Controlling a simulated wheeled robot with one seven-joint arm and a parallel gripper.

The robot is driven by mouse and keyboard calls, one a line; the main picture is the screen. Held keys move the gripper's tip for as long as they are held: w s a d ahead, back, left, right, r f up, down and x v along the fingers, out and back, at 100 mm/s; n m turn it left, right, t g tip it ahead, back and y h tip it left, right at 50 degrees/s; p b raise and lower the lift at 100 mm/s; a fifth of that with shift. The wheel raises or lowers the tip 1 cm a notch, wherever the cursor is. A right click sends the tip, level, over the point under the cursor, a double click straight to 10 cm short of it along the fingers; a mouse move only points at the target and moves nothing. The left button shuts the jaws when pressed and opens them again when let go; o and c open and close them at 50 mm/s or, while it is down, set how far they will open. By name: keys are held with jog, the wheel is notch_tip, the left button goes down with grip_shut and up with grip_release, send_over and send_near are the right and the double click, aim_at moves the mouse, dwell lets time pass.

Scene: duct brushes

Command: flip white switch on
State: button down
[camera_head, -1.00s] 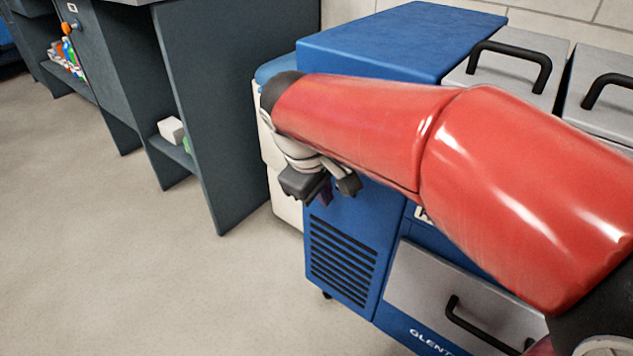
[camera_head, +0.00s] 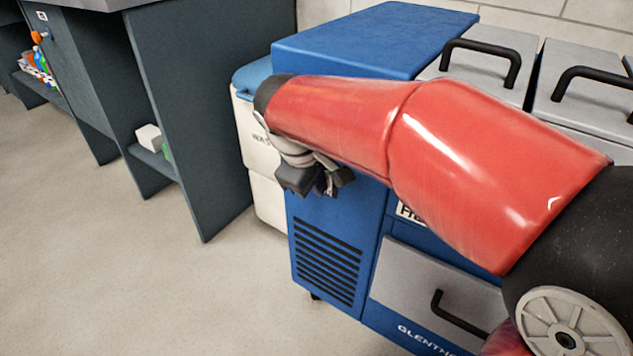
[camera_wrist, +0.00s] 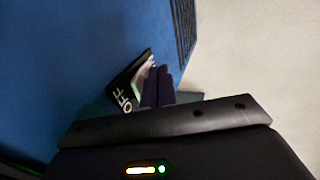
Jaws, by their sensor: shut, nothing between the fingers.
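In the wrist view, a small black switch plate (camera_wrist: 125,97) with the white word "OFF" sits on the blue side of the machine. A pale and greenish part of the switch (camera_wrist: 146,72) shows just left of my fingers; the rest is hidden behind them. My gripper (camera_wrist: 158,86) has its dark purple fingers together and empty, right over the plate's edge. I cannot tell whether they touch the switch. In the head view, my gripper (camera_head: 322,186) is in front of the blue cabinet (camera_head: 312,225), above its vent slots, and the switch is hidden.
The cabinet has grey lids (camera_head: 487,62) with black handles on top and a grey front panel (camera_head: 430,290) with a black handle. A white bin (camera_head: 258,150) with a blue lid stands behind it. A dark bench (camera_head: 185,100) is at left. The floor at front left is clear.

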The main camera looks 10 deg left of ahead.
jog(key=shift+w+d, duration=0.1)
jog(key=shift+w+r+p, duration=0.1)
jog(key=shift+r+p, duration=0.75)
jog(key=shift+r, duration=0.05)
